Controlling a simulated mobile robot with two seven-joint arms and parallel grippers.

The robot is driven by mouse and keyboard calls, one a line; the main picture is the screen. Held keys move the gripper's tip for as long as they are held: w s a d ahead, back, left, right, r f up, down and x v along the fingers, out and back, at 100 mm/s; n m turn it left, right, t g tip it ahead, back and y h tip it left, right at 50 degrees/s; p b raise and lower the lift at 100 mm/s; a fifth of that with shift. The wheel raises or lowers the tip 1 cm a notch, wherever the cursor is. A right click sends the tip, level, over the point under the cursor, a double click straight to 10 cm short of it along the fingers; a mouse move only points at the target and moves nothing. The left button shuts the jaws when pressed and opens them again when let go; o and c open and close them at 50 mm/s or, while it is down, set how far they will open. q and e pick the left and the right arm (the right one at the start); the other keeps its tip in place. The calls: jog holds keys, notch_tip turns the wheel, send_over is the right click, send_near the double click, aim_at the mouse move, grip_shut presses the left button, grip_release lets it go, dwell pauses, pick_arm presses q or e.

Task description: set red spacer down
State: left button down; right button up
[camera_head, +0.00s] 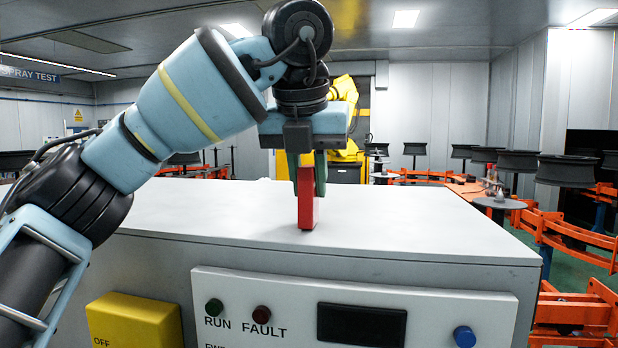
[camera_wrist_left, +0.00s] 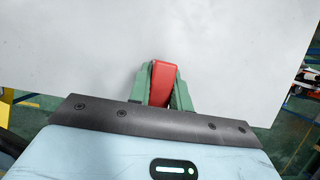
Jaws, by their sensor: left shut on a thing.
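The red spacer (camera_head: 307,208) is a narrow upright red block at the middle of the white cabinet top (camera_head: 410,220). My left gripper (camera_head: 308,175) points straight down and its green fingers are shut on the upper part of the spacer. The spacer's lower end is at the cabinet top; I cannot tell for certain whether it touches. In the left wrist view the red spacer (camera_wrist_left: 163,82) sits between the two green fingers of my left gripper (camera_wrist_left: 163,85), with the white top behind it. My right gripper is not in view.
The cabinet top is otherwise clear around the spacer. The cabinet front carries a control panel (camera_head: 450,307) and a yellow box (camera_head: 135,320). Orange racks (camera_head: 575,240) with black wheels stand to the right, and a yellow robot (camera_head: 345,88) stands behind.

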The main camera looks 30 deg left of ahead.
pick_arm(q)
jog(key=shift+f, duration=0.15)
jog(key=c, duration=1.3)
grip_release()
jog(key=v, duration=1.2)
jog(key=shift+r, duration=0.2)
